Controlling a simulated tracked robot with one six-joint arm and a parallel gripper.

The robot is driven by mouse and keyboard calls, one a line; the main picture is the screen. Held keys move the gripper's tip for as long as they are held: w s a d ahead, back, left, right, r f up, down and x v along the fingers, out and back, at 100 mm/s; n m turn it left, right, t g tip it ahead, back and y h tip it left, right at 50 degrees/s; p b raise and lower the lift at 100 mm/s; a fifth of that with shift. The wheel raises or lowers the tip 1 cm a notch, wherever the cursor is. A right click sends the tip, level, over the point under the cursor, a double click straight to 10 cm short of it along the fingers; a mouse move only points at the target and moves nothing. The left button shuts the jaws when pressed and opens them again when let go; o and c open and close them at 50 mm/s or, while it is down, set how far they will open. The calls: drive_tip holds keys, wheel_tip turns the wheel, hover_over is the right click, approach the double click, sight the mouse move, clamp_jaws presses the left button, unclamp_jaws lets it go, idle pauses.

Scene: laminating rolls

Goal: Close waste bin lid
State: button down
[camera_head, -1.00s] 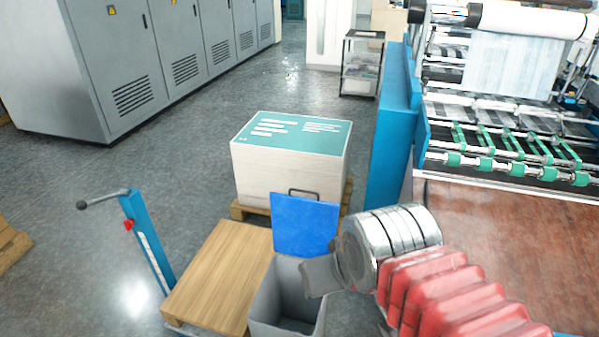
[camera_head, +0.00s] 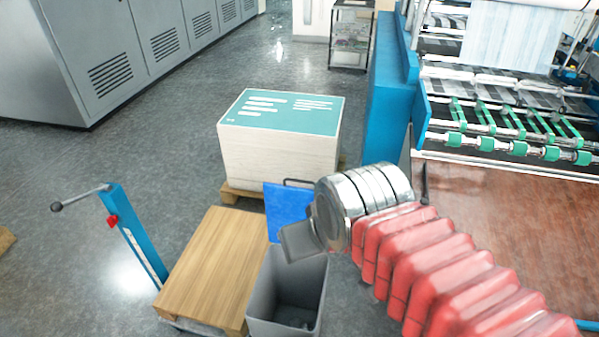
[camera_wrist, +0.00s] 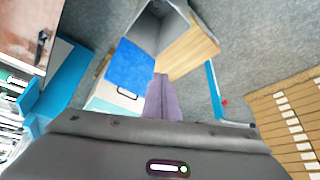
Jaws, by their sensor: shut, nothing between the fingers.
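The grey waste bin (camera_head: 262,297) stands open in the head view, with a dark inside. Its blue lid (camera_head: 279,211) is raised upright at the bin's far side, with a dark handle at its top edge. In the wrist view the bin (camera_wrist: 158,30) is at the top, and the lid (camera_wrist: 134,68) with its handle lies below it. My gripper (camera_head: 300,240) is over the bin's far edge in front of the lid and covers part of it. In the wrist view its fingers (camera_wrist: 162,98) are shut and empty, beside the lid. Whether they touch the lid cannot be told.
A wooden board (camera_head: 213,265) on a blue-handled lifter (camera_head: 137,236) stands left of the bin. A stack of sheets (camera_head: 277,150) on a pallet stands behind the lid. The laminating machine (camera_head: 500,125) is at the right.

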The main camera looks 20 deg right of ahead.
drive_tip(key=w+d+r+m+h, duration=0.1)
drive_tip(key=w+d+m, duration=0.15)
drive_tip(key=w, duration=0.65)
drive_tip(key=w+d+r+m+h, duration=0.1)
drive_tip(key=w+d, duration=0.2)
drive_tip(key=w, duration=0.6)
drive_tip(key=w+d+f+m, duration=0.1)
drive_tip(key=w+d+f, duration=0.2)
drive_tip(key=w, duration=0.5)
drive_tip(key=w+d+f+m+h, duration=0.1)
drive_tip(key=w+f, duration=0.3)
drive_tip(key=w, duration=0.4)
drive_tip(key=shift+w+d+f+m+g, duration=0.35)
drive_tip(key=shift+d+m, duration=0.3)
drive_tip(key=shift+d, duration=0.25)
drive_tip(key=shift+f, duration=0.2)
drive_tip(key=shift+w+d+f, duration=0.1)
drive_tip(key=shift+w+f, duration=0.05)
drive_tip(key=shift+f, duration=1.35)
drive_tip(key=shift+w+d+f, duration=0.1)
drive_tip(key=shift+f, duration=1.45)
drive_tip(key=shift+w+d+f, duration=0.1)
drive_tip(key=shift+w+f, duration=0.05)
drive_tip(key=shift+f, duration=1.35)
